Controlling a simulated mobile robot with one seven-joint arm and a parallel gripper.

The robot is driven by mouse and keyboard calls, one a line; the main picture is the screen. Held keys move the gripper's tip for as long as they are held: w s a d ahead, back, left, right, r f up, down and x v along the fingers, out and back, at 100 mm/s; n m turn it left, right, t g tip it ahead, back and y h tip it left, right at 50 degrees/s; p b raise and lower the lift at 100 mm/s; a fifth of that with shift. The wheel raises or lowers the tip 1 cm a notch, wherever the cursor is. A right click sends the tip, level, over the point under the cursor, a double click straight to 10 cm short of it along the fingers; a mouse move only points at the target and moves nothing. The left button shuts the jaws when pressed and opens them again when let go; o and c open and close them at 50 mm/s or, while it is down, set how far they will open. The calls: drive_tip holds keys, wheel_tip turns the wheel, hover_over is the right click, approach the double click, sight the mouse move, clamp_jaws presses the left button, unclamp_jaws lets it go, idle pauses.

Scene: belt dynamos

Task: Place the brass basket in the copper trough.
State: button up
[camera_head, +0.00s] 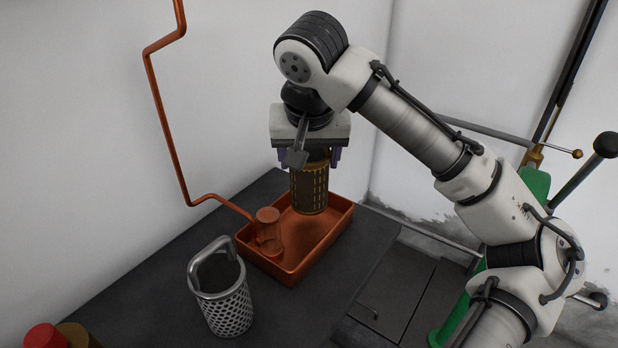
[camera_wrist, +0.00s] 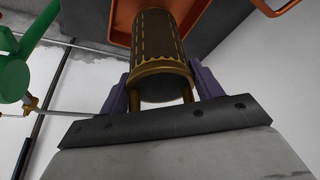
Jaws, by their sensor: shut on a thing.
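The brass basket (camera_head: 309,188) is a dark, slotted cylinder with a brass rim. My gripper (camera_head: 309,157) is shut on its top end and holds it upright over the copper trough (camera_head: 341,222). In the head view its lower end overlaps the inside of the trough; whether it touches the trough floor I cannot tell. In the wrist view the basket (camera_wrist: 160,50) sits between the two purple-grey fingers (camera_wrist: 160,92), with an orange trough edge (camera_wrist: 122,22) beyond it.
A copper cup-like fitting (camera_head: 268,230) stands in the trough's left part, joined to a copper pipe (camera_head: 172,150). A silver perforated basket (camera_head: 222,295) stands on the dark bench (camera_head: 150,290) in front. A red knob (camera_head: 40,337) is at the lower left.

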sight(309, 176)
drive_tip(key=shift+f, duration=2.2)
drive_tip(key=o, duration=1.2)
drive_tip(key=shift+f, duration=0.15)
drive_tip(key=shift+o, duration=0.2)
drive_tip(key=shift+r, duration=0.25)
drive_tip(key=v, duration=1.2)
drive_tip(key=shift+f, duration=0.1)
